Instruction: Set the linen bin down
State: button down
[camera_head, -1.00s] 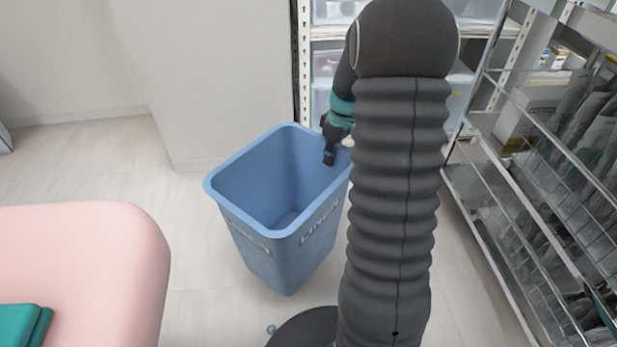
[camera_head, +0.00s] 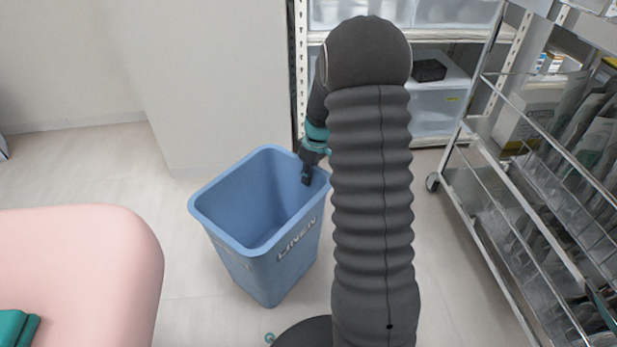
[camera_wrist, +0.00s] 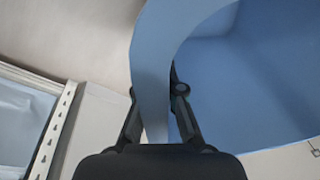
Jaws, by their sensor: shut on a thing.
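The linen bin (camera_head: 272,255) is a blue, empty, open-topped bin with "LINEN" lettering on its sides. It stands roughly upright in the middle of the head view; whether its base touches the floor I cannot tell. My gripper (camera_head: 307,178) is at the bin's right rim, with one finger inside the bin. In the wrist view my gripper (camera_wrist: 158,100) has its fingers on either side of the blue rim (camera_wrist: 152,70), shut on it. The outer finger is hidden in the head view.
A pink padded couch (camera_head: 90,250) with green cloth (camera_head: 15,328) is at the left front. A wire rack (camera_head: 500,200) on casters stands at the right. A shelf with clear boxes (camera_head: 435,105) and a wall (camera_head: 215,80) are behind. Pale floor (camera_head: 190,290) lies between couch and bin.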

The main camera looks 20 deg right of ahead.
jog(key=c, duration=1.3)
grip_release()
jog(key=r, duration=0.4)
jog(key=d+r+p, duration=0.1)
jog(key=r, duration=0.3)
jog(key=d+r, duration=0.1)
jog(key=r, duration=0.3)
jog(key=shift+s+p, duration=0.25)
jog(key=shift+p, duration=0.1)
jog(key=s+a+r+m+t+h, duration=0.1)
jog(key=s+a+r+m+t, duration=0.15)
jog(key=s+a+r, duration=0.95)
jog(key=shift+s+a+r+m+t+h, duration=0.25)
jog(key=shift+s+a+m+t, duration=0.35)
jog(key=shift+s, duration=2.05)
jog(key=shift+s+a+r+m+t, duration=0.35)
jog(key=shift+s+a, duration=0.4)
jog(key=shift+s, duration=1.85)
jog(key=shift+s+a+r+m+t+h, duration=0.15)
jog(key=shift+s+a+r+m+t, duration=0.4)
jog(key=shift+s, duration=2.1)
